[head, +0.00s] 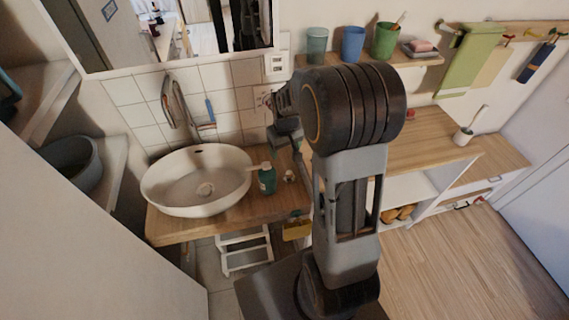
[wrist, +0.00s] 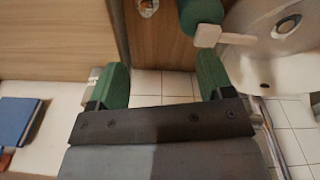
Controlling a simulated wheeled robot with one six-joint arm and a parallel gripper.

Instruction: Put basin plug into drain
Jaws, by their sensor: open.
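The white oval basin (head: 170,203) sits on the wooden counter (head: 222,224), with a round drain (head: 205,190) in its floor. The drain also shows in the wrist view (wrist: 287,27) at the upper right. A small pale, metallic-looking piece, seemingly the basin plug (head: 290,176), lies on the counter right of the green soap bottle (head: 267,180). In the wrist view the plug (wrist: 148,8) is cut by the top edge. My gripper (wrist: 163,75) is open and empty, its green fingers apart above the counter's edge. In the head view my arm partly hides it.
The soap bottle (wrist: 203,15) stands between plug and basin, close to my right finger in the wrist view. A tap (head: 180,105) rises behind the basin. A shelf with cups (head: 353,43) hangs above. A white step stool (head: 243,248) stands below the counter.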

